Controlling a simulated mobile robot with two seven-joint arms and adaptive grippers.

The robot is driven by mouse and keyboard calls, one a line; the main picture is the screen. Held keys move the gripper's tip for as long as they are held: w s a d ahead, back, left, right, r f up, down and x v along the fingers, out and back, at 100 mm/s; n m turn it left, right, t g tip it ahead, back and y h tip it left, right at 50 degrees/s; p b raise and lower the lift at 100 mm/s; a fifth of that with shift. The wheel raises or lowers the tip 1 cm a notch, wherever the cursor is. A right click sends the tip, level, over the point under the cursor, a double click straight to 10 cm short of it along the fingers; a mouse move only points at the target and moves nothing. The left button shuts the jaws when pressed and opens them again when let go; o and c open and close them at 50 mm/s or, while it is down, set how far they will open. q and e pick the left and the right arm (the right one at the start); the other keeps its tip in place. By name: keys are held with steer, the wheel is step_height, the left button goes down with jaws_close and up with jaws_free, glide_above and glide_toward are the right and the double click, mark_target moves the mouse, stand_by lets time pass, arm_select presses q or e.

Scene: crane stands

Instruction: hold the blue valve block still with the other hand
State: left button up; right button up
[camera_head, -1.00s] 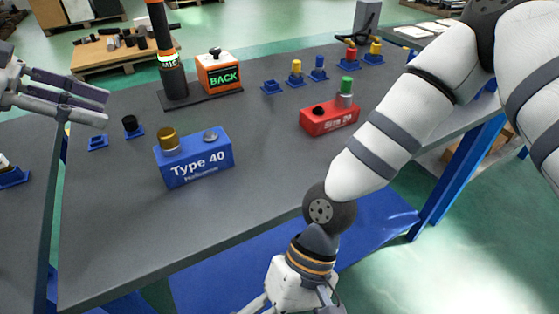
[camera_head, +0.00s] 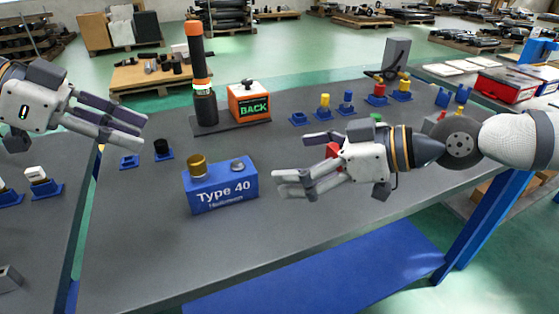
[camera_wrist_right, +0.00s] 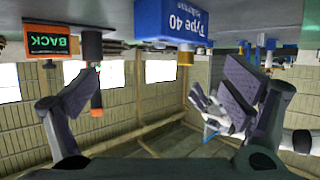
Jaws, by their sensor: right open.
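The blue valve block (camera_head: 222,195), marked "Type 40", stands on the grey table with a brass cap and a silver knob on top. It also shows upside down at the top of the right wrist view (camera_wrist_right: 165,22). My right gripper (camera_head: 293,160) is open and empty, to the right of the block and apart from it. Its spread fingers show in the right wrist view (camera_wrist_right: 160,90) with nothing between them. My left gripper (camera_head: 143,131) is at the upper left, above the table, its fingers apart and empty. It does not touch the block.
An orange "BACK" box (camera_head: 250,102) and a dark post with an orange top (camera_head: 203,85) stand behind the block. A red block (camera_head: 332,150) is mostly hidden by my right gripper. Small blue holders (camera_head: 300,118) line the back. The table front is clear.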

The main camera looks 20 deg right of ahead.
mark_target(243, 167)
steer(key=x, duration=1)
steer(key=shift+a+f, duration=0.1)
jaws_close()
steer(key=c, duration=1.7)
jaws_free()
steer(key=shift+c, duration=0.2)
steer(key=v, duration=1.2)
